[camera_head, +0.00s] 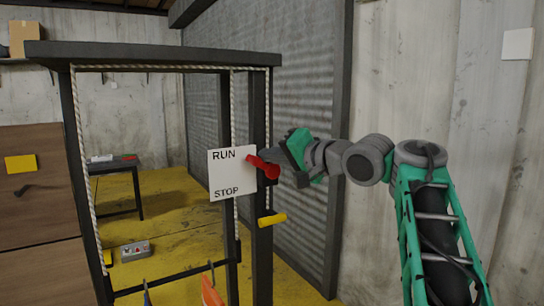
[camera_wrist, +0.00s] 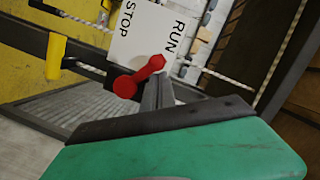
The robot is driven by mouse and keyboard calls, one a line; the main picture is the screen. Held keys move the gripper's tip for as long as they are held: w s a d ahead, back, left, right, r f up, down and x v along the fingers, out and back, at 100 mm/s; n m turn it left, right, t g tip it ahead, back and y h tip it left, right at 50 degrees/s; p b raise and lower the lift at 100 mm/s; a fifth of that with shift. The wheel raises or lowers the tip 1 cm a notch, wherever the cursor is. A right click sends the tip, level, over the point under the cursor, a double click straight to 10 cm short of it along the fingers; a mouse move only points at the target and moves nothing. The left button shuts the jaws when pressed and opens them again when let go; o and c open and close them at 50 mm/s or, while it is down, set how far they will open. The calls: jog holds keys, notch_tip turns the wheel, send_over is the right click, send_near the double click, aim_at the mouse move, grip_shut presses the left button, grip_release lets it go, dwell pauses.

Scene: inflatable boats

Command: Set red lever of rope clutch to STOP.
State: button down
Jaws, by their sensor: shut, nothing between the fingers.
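The red lever (camera_head: 263,167) sits on a dark post at the right edge of a white sign (camera_head: 227,186) marked RUN above and STOP below. Its knob end lies up near the RUN word. In the wrist view the red lever (camera_wrist: 140,77) shows just beyond my fingertips, with the sign (camera_wrist: 139,40) behind it. My gripper (camera_head: 277,158) is shut and empty, right beside the lever from the right. In the wrist view the tips of my gripper (camera_wrist: 158,84) overlap the lever's edge; I cannot tell whether they touch it.
A yellow handle (camera_head: 272,219) sticks out of the post below the lever. A dark frame (camera_head: 150,55) with white ropes surrounds the sign. A corrugated wall stands close behind my gripper. A grey control box (camera_head: 136,251) and a small table (camera_head: 115,168) lie beyond the frame.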

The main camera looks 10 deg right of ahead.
notch_tip(320, 180, down, 5)
jog(key=s+a+n+h+b, duration=0.1)
jog(key=a+n+h+b, duration=0.2)
jog(key=n+b, duration=0.65)
jog(key=shift+m+h, duration=0.3)
jog(key=shift+m, duration=0.25)
jog(key=r+p, duration=0.1)
jog(key=s+r+p, duration=0.1)
jog(key=r, duration=0.1)
jog(key=s+r+p, duration=0.1)
jog(key=shift+s+d+r+p, duration=0.1)
jog(key=shift+d+r+p, duration=0.05)
jog(key=shift+r+p, duration=0.2)
send_near(254, 161)
jog(key=shift+s+f, duration=0.1)
jog(key=shift+s, duration=0.5)
